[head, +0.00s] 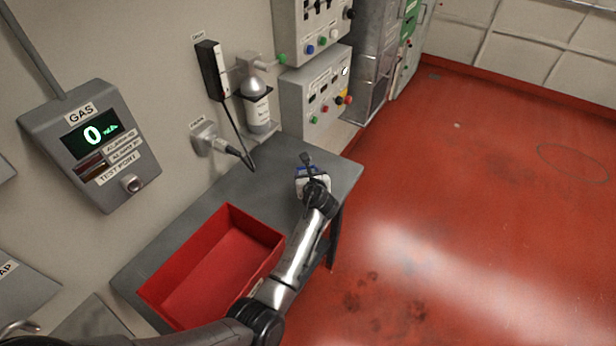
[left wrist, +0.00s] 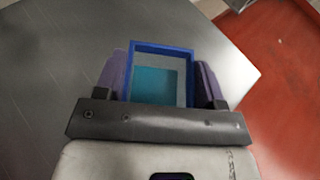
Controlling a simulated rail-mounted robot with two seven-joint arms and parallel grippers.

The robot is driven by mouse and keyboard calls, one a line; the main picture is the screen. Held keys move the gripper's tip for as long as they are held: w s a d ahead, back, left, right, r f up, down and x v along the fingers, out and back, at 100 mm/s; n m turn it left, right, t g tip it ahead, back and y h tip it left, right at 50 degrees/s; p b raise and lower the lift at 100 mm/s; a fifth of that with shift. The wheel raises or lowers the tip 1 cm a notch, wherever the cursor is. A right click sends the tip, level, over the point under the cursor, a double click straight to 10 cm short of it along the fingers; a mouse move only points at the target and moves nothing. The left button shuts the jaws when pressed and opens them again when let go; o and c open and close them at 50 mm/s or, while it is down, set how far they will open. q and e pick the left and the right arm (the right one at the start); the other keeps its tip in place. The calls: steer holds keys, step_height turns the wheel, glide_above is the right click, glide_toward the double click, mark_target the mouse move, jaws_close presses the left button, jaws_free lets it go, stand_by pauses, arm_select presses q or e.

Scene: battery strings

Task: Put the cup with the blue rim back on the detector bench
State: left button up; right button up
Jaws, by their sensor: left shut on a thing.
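The cup with the blue rim (left wrist: 133,73) is square and opens toward the left wrist camera, with a teal patch inside. My left gripper (left wrist: 161,88) is shut on it, with a purple finger on each side. In the head view my left gripper (head: 309,177) is over the far right part of the grey detector bench (head: 243,187), and only a little of the blue cup (head: 305,170) shows there. The bench top also shows in the left wrist view (left wrist: 50,75). I cannot tell whether the cup touches the bench. My right gripper is not in view.
A red tray (head: 228,208) stands on the near part of the bench. A gas bottle (head: 256,108) and a black charger-like box with a cord (head: 211,72) hang on the wall behind. A gas panel (head: 88,145) is at left. The bench between tray and gripper is clear.

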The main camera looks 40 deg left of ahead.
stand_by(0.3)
arm_select(q)
steer(key=shift+f, duration=0.2)
steer(key=o, duration=0.9)
steer(key=shift+c, duration=0.2)
steer(key=shift+o, duration=0.6)
steer(key=shift+r, duration=0.1)
steer(key=shift+s+d+r, duration=0.1)
steer(key=shift+r, duration=0.1)
steer(key=p+v, duration=0.2)
steer(key=v, duration=0.9)
steer(key=shift+s+d, duration=0.2)
steer(key=shift+d, duration=0.05)
steer(key=shift+r, duration=0.1)
